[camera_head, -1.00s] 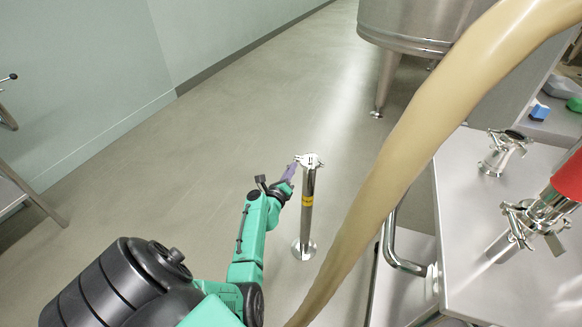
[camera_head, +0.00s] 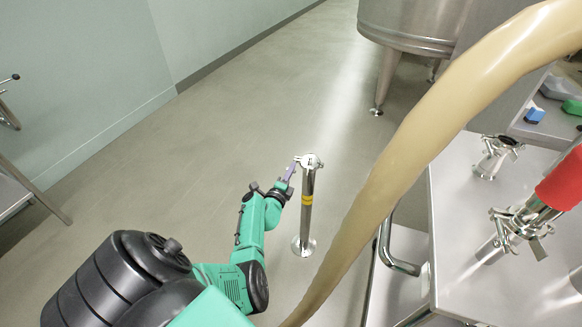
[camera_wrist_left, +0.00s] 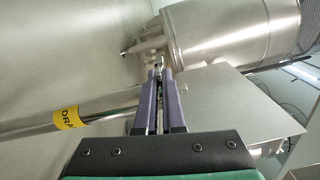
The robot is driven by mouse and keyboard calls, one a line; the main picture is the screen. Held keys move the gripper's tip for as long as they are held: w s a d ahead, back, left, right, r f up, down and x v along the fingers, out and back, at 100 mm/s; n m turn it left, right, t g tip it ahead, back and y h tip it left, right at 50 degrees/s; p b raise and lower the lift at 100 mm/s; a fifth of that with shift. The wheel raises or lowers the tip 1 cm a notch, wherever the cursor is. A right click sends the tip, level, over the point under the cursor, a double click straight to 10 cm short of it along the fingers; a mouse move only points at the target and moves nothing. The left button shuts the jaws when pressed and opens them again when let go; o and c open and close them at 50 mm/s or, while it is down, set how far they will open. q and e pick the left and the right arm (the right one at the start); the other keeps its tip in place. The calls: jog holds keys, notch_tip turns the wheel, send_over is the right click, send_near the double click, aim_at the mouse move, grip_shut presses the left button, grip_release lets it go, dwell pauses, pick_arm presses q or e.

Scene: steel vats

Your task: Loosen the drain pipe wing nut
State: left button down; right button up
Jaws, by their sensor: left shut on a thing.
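The drain pipe (camera_head: 307,215) is an upright steel post with a yellow band, standing on a round floor flange. A clamp with a wing nut (camera_head: 309,160) sits at its top. My left gripper (camera_head: 294,164) reaches the clamp from the left, and its purple fingers are shut on the wing nut. In the left wrist view the pipe (camera_wrist_left: 105,113) lies across the left with its yellow label, and the fingers (camera_wrist_left: 159,72) close on a small metal part at their tips. The fingers hide most of that part. My right gripper is not in view.
A thick beige hose (camera_head: 400,165) hangs right of the pipe. A steel cart (camera_head: 500,270) with a handle and clamped fittings (camera_head: 515,230) stands at the right. A steel vat (camera_head: 415,25) stands at the back. The floor left of the pipe is clear.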

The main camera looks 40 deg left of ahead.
pick_arm(q)
jog(key=shift+f, duration=0.1)
dwell(0.3)
jog(key=c, duration=1)
grip_release()
jog(key=shift+s+d+p, duration=0.1)
jog(key=shift+s+p, duration=0.2)
jog(key=shift+p, duration=0.05)
jog(key=p+v, duration=0.6)
jog(key=v, duration=0.8)
